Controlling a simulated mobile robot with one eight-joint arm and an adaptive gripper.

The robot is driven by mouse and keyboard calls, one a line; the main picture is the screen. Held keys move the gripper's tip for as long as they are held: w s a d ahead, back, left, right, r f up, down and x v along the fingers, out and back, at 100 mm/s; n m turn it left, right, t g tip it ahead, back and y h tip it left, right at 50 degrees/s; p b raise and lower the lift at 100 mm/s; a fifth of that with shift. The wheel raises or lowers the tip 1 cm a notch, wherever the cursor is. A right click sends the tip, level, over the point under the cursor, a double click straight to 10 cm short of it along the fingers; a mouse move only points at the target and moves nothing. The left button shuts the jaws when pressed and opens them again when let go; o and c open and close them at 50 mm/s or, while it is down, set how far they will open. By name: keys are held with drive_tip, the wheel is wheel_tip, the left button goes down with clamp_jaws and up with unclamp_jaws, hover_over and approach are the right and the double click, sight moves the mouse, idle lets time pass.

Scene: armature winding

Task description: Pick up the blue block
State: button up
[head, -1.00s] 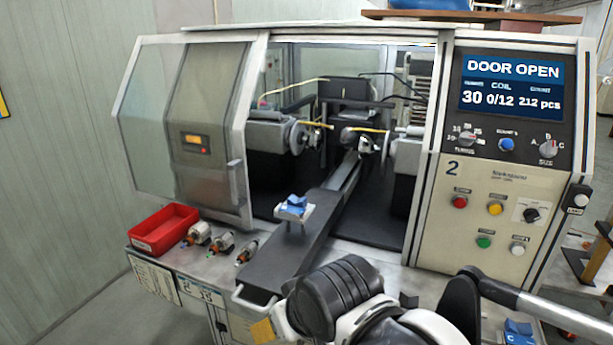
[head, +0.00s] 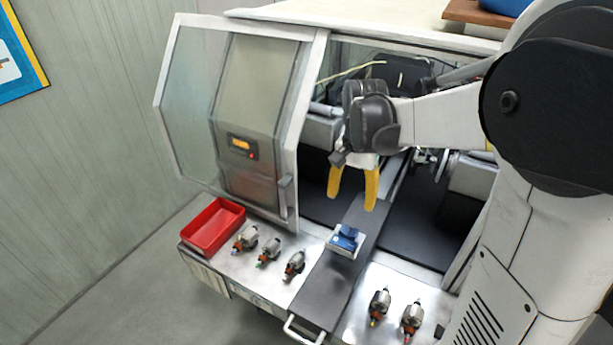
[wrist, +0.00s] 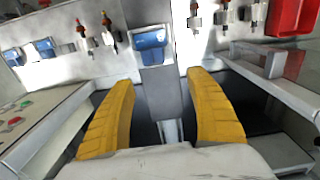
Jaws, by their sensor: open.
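A blue block (head: 347,237) sits on a pale holder (head: 343,250) on the dark slide (head: 315,300) that sticks out of the machine. In the wrist view, the blue block (wrist: 150,39) is ahead of the fingers, near the top centre. My gripper (head: 352,200) has two yellow fingers pointing down. It is open and empty, above and behind the block on the machine side, apart from it. In the wrist view, the gripper (wrist: 160,82) shows a wide gap between its fingers. Two more blue pieces (wrist: 45,47) (wrist: 12,54) show at the left there.
A red bin (head: 213,228) stands left on the metal bench, with several armatures (head: 270,249) beside it. Two more armatures (head: 379,304) lie right of the slide. The machine's framed door (head: 240,120) stands left of the opening. My arm covers the right side.

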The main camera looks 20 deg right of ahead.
hover_over(350, 229)
drive_tip(key=f, duration=0.5)
drive_tip(key=shift+w, duration=0.25)
drive_tip(key=shift+w+f, duration=0.1)
drive_tip(key=shift+f, duration=0.35)
drive_tip(key=f, duration=0.4)
drive_tip(key=shift+s+f, duration=0.2)
drive_tip(key=shift+s, duration=0.15)
drive_tip(key=shift+d+f, duration=0.1)
drive_tip(key=shift+f, duration=0.05)
drive_tip(key=c, duration=1.4)
